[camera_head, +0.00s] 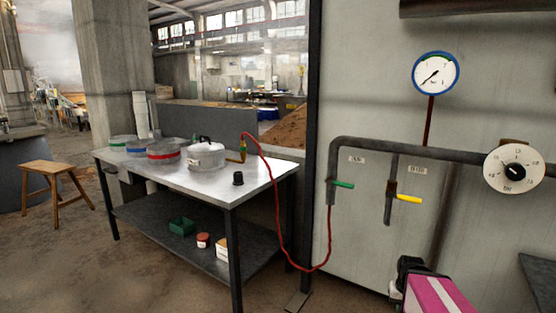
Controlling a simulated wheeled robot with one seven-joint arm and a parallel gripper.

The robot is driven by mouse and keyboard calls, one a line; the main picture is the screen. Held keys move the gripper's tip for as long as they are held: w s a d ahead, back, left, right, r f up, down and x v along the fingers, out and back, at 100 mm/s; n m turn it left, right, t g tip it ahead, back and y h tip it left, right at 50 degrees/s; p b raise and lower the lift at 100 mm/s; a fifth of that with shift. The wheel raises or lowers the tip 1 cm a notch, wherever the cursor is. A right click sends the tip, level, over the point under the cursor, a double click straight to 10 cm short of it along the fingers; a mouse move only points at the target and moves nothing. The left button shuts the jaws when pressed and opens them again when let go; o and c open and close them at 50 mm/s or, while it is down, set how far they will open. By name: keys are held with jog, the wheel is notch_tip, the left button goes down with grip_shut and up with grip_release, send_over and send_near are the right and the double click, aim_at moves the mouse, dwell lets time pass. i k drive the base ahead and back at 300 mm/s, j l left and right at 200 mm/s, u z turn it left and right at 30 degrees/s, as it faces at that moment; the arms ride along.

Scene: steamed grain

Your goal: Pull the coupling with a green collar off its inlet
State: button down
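A red hose (281,215) hangs from the green-handled valve on the wall pipe, loops down near the floor and rises to the right end of the metal table. It ends there at a small brass-coloured coupling (243,148) beside the lidded pot (206,155). The coupling is upright and appears joined to a bent inlet piece; a green collar is too small to make out surely. My gripper (409,267) is the dark end of my pink and white arm at the bottom right, well apart from the coupling. Its fingers do not show clearly.
On the table (215,185) are several round steamer tiers with coloured bands and a small black cup (238,178). The green-handled valve (343,184), yellow-handled valve (408,199), gauge (436,73) and dial (514,169) are on the right. A stool (55,170) stands left.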

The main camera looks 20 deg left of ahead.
aim_at(242, 147)
jog(key=u, duration=1.3)
jog(key=i+j+z, duration=0.1)
jog(key=j, duration=0.25)
jog(key=i+j+z, duration=0.15)
jog(key=i+j, duration=0.15)
jog(key=i+j+z, duration=0.1)
jog(key=j, duration=0.3)
jog(key=i, duration=0.1)
